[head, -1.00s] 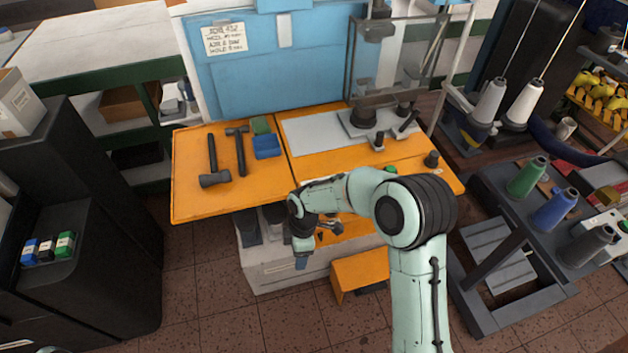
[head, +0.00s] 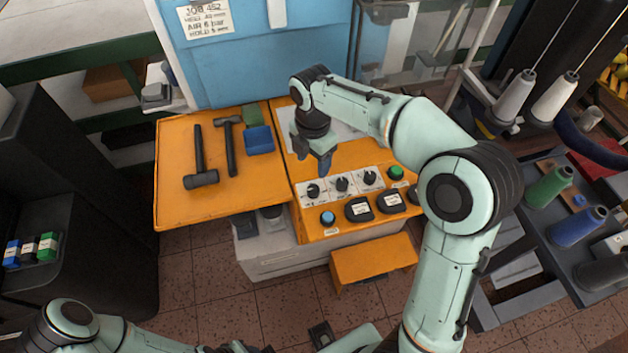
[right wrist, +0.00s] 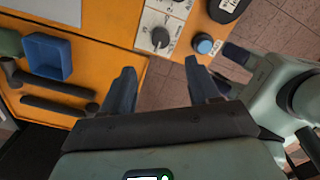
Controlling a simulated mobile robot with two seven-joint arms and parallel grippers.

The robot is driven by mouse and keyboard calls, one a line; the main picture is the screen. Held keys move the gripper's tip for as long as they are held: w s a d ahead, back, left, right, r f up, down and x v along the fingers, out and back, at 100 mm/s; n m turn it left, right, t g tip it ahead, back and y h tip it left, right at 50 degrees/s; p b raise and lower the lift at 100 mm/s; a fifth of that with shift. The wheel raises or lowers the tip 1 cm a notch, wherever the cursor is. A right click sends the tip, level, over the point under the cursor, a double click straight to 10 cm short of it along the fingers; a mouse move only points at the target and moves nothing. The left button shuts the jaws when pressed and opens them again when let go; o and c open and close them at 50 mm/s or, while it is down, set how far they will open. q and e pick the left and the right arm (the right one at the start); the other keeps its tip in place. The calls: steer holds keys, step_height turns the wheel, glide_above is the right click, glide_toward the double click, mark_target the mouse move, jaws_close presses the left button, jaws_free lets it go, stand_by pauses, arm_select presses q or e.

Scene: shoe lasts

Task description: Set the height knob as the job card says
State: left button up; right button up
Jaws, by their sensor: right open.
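The job card (head: 206,20) hangs on the blue panel at the back. Its top line reads JOB 452, with lines for heel, air and hold below; the heel figure is too blurred to read surely. A pale plate carries three black knobs in a row: left (head: 313,191), middle (head: 342,184) and right (head: 370,177). Their labels are too small to read. My right gripper (head: 322,165) is above and behind the left and middle knobs, pointing down. In the right wrist view its fingers (right wrist: 160,88) are apart and empty, with the left knob (right wrist: 160,37) ahead, untouched.
A blue button (head: 327,217), dark labelled pads (head: 358,209) and a green button (head: 396,172) surround the knobs. Two hammers (head: 200,160) and a blue bin (head: 259,140) lie at the left on the orange table (head: 180,205). Thread cones (head: 548,187) stand at the right.

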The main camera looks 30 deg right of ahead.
mark_target(313, 189)
step_height(313, 189, down, 12)
steer(key=shift+r+b, duration=0.1)
steer(key=shift+b, duration=0.55)
arm_select(q)
steer(key=shift+s+f, duration=0.5)
steer(key=shift+f, duration=0.35)
arm_select(e)
steer(key=c, duration=1)
steer(key=shift+c, duration=0.2)
